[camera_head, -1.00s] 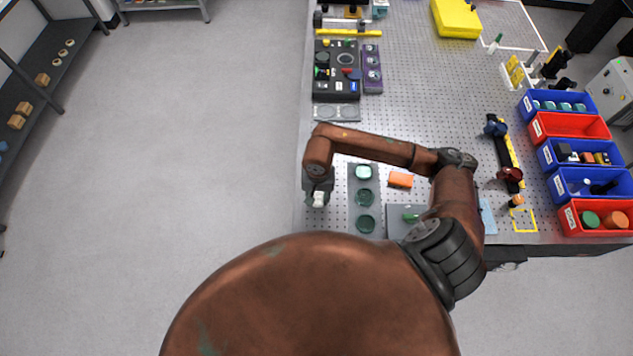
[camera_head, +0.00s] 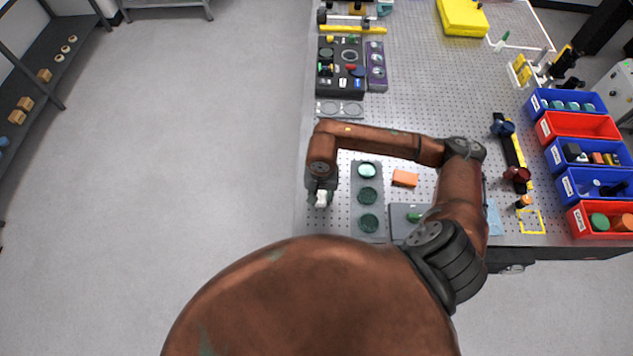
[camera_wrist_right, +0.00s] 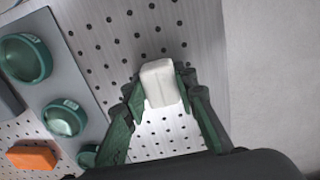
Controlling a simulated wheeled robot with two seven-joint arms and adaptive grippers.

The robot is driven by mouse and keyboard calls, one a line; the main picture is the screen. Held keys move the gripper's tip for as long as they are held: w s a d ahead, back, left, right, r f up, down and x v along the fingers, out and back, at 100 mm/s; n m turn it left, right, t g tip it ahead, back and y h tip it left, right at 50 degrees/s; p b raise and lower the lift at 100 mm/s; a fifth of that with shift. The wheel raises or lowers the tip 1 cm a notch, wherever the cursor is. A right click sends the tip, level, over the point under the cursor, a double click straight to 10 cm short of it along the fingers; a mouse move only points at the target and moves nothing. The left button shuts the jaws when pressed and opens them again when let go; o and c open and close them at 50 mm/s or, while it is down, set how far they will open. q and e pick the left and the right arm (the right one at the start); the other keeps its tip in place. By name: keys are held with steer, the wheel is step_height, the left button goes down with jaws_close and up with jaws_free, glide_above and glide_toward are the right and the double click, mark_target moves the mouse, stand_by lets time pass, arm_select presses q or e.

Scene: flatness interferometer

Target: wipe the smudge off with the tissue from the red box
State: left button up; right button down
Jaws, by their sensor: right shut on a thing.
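My right gripper (camera_head: 321,200) is shut on a white tissue (camera_wrist_right: 160,82), a small folded-looking block between its fingertips. It holds the tissue over the near left edge of the perforated table; the wrist view shows the gripper (camera_wrist_right: 160,100) with pegboard holes behind it. I cannot tell whether the tissue touches the table. A red box (camera_head: 578,126) at the right looks empty. Another red box (camera_head: 572,222) nearer holds green and orange round pieces. I cannot make out a smudge. My left gripper is not in view.
A grey plate (camera_head: 368,205) with several round green-rimmed pieces lies just right of the gripper. An orange block (camera_head: 404,178) lies beyond it. A black instrument panel (camera_head: 342,80) stands farther back. Blue bins (camera_head: 566,102) line the right. The floor at left is clear.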

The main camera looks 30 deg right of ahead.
steer(key=shift+w+d+f, duration=0.1)
steer(key=shift+w+d, duration=0.15)
step_height(320, 180, up, 3)
steer(key=shift+w+f+p, duration=0.1)
steer(key=shift+p, duration=0.3)
step_height(320, 180, up, 2)
steer(key=shift+a+r+p, duration=0.1)
steer(key=shift+r+p, duration=0.05)
steer(key=shift+p, duration=0.2)
steer(key=shift+r, duration=0.65)
steer(key=shift+r+p, duration=0.5)
steer(key=shift+r, duration=0.4)
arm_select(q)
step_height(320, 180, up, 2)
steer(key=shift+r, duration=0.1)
